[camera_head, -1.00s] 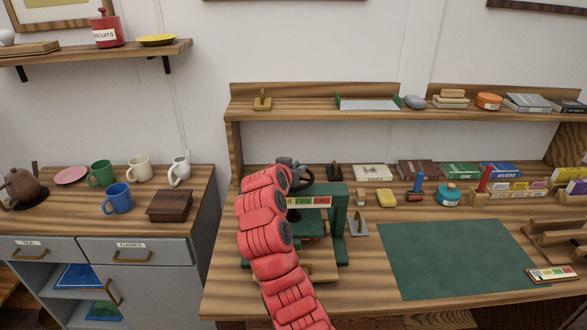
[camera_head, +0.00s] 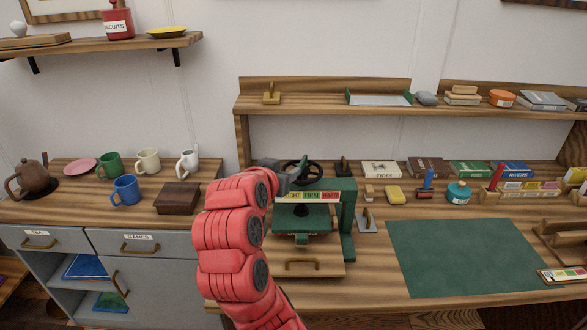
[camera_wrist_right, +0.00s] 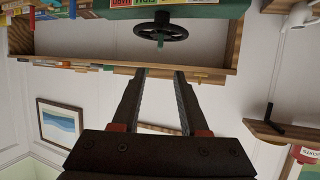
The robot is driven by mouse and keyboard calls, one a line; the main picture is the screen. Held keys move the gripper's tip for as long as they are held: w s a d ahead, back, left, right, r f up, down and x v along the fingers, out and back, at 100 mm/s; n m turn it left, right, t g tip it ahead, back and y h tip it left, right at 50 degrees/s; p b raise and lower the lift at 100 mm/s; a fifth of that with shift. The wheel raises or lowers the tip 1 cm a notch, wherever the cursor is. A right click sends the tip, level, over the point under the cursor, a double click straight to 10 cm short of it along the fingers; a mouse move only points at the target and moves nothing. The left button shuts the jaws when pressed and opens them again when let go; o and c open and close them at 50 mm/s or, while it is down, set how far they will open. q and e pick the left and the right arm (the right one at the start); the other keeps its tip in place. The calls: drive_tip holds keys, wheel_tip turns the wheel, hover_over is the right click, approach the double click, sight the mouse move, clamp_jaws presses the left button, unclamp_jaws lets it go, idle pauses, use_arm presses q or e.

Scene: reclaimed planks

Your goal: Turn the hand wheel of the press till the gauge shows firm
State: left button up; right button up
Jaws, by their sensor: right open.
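The green press (camera_head: 347,215) stands on the bench. Its black hand wheel (camera_head: 312,168) sits on top and also shows in the right wrist view (camera_wrist_right: 174,31). The gauge strip (camera_head: 313,197) on the press front has yellow, green and red zones; FIRM is the green middle one. I cannot make out a pointer on it. My right gripper (camera_head: 290,181) is beside the left front of the wheel in the head view. In the right wrist view its fingers (camera_wrist_right: 161,72) are apart, empty, with the wheel beyond their tips. My left gripper is out of view.
A green mat (camera_head: 465,257) lies to the right of the press. A brown box (camera_head: 178,197) and mugs stand on the cabinet at left. Small tools, books and a teal pot (camera_head: 458,192) line the bench back, under a shelf (camera_head: 330,104).

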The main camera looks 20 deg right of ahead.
drive_tip(key=shift+p+v, duration=0.3)
drive_tip(key=shift+v, duration=1)
